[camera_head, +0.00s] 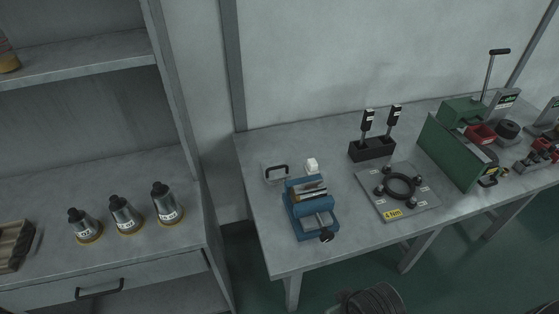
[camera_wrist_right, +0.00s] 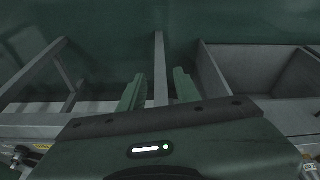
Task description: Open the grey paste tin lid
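My left gripper is in neither view.
A plate with a black ring (camera_head: 426,200) and a black tool holder (camera_head: 372,150) are further right. Several bottles stand on the left shelf (camera_head: 60,165). A dark coil (camera_head: 371,302) is below.

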